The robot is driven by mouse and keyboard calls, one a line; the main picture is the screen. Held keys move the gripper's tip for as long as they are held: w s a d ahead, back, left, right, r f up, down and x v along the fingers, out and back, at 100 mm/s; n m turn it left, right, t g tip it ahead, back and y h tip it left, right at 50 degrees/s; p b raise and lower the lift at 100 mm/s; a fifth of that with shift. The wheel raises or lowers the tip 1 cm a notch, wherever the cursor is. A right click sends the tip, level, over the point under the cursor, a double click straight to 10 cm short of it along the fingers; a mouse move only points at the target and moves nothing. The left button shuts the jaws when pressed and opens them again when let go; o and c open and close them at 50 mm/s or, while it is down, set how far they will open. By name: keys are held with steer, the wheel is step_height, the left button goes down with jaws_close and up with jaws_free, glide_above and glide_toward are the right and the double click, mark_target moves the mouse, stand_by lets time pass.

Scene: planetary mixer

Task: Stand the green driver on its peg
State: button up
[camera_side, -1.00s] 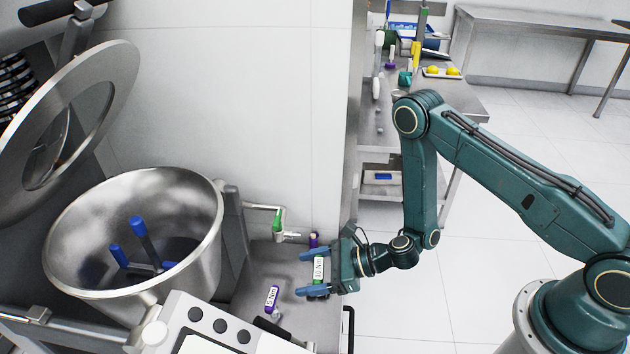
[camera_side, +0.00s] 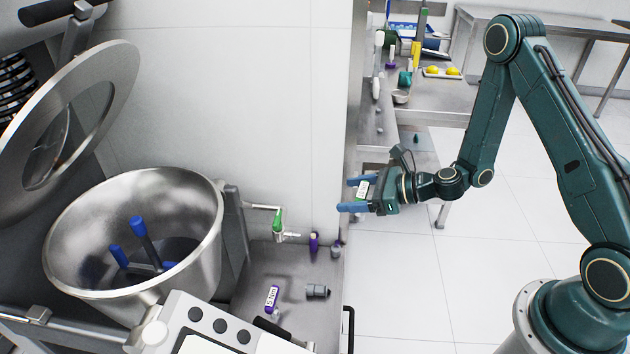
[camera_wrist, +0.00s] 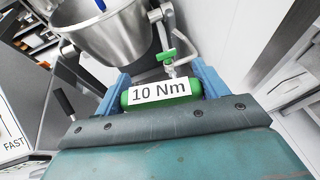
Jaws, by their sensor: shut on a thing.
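The green driver, with a white "10 Nm" label, is between the two blue fingers of my gripper (camera_side: 352,195). It shows in the side view (camera_side: 362,188) and across the jaws in the wrist view (camera_wrist: 160,92). My gripper is shut on it and holds it in the air to the right of the steel bench. The driver's lower end is hidden. A small grey upright part (camera_side: 336,250) stands at the bench's right edge; I cannot tell whether it is the peg. A purple driver (camera_side: 272,298) labelled 5 Nm is on the bench.
A grey cylindrical piece (camera_side: 317,291) lies on the bench (camera_side: 250,290). A small purple piece (camera_side: 314,242) stands near the wall. A green-handled valve (camera_side: 279,224) projects above the bench. The mixer bowl (camera_side: 190,200) is at the left. A shelf cart (camera_side: 430,100) stands behind my gripper.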

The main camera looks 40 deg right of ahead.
steer(key=w+d+r, duration=0.4)
steer(key=d+r, duration=0.4)
steer(key=w+d+r, duration=0.4)
steer(key=d+r, duration=0.3)
steer(key=w+d+f+m+t+h, duration=0.1)
steer(key=w+d+m+h, duration=0.2)
steer(key=w+d, duration=0.5)
steer(key=shift+w+d+m+t+h, duration=0.3)
steer(key=shift+w+d+t+h, duration=0.1)
steer(key=shift+d, duration=0.4)
steer(key=shift+f, duration=0.1)
steer(key=shift+f, duration=2.4)
steer(key=shift+f, duration=1)
